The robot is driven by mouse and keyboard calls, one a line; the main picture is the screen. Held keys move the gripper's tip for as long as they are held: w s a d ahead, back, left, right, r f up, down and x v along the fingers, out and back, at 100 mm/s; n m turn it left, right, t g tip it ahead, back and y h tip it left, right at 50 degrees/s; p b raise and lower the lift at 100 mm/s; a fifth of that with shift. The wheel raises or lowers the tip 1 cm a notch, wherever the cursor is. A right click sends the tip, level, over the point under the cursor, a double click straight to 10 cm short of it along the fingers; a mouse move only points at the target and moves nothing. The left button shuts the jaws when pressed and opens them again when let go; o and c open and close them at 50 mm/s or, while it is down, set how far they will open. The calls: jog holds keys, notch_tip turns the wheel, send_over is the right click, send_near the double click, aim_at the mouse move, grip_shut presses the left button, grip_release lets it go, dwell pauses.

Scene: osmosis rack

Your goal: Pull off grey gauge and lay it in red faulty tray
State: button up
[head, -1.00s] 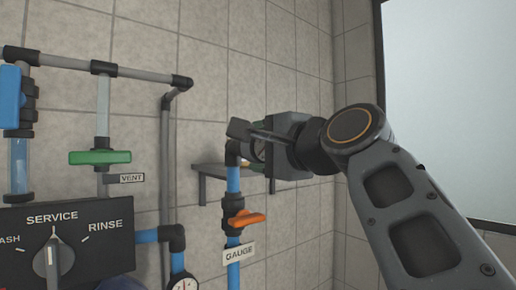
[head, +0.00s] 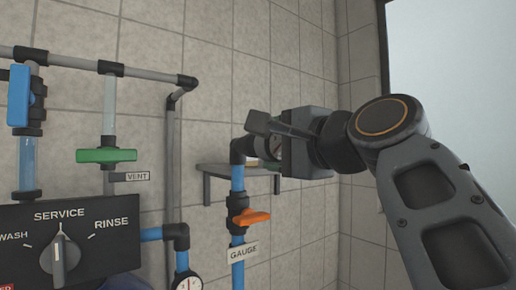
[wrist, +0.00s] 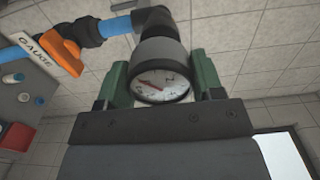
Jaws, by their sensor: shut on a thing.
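My gripper (head: 268,138) is shut on the grey gauge (wrist: 163,82), with a green finger pad on each side of it in the wrist view. The gauge has a round grey body and a white dial with a red needle. It also shows partly behind the finger in the head view (head: 273,148). It sits at the mouth of the black elbow (head: 240,148) on top of the blue pipe. I cannot tell whether gauge and elbow still touch. A red block-like thing (wrist: 17,137) shows at the left of the wrist view; I cannot tell whether it is the faulty tray.
An orange valve handle (head: 250,217) and a GAUGE label (head: 243,251) are on the blue pipe below the elbow. A grey shelf (head: 215,169) is on the wall behind. A black SERVICE panel (head: 100,245) and green vent valve (head: 106,155) stand left.

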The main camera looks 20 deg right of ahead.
jog(key=shift+b+v, duration=0.45)
jog(key=shift+v, duration=1.25)
